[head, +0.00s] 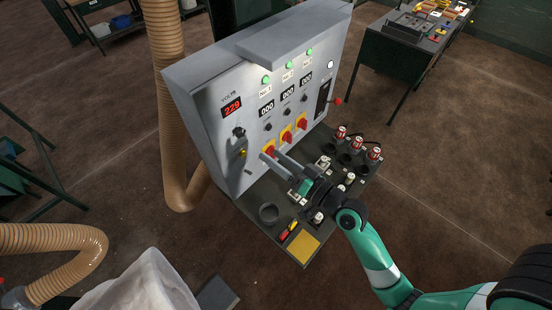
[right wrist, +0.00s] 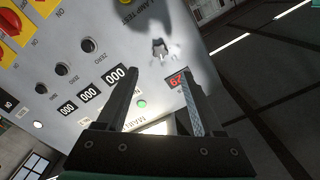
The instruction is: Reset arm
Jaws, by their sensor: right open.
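My right arm (head: 375,255) is teal and white and reaches in from the lower right in the head view. Its gripper (head: 272,156) is open and empty, with two grey fingers pointing at the lower left of the grey control panel (head: 205,95). In the right wrist view the gripper's two dark fingers (right wrist: 163,74) are apart, with the tilted panel face (right wrist: 110,45) beyond them. A red display (right wrist: 177,79) and a green lamp (right wrist: 141,104) show between the fingers. I cannot tell whether the fingertips touch the panel. My left gripper is not in view.
Red rotary switches (head: 287,136) on yellow plates line the panel's lower part. A dark bench (head: 262,212) with red-topped parts (head: 341,132) and a yellow pad (head: 303,246) lies below the arm. A ribbed hose (head: 165,90) stands left; a white bag (head: 145,285) is at the bottom.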

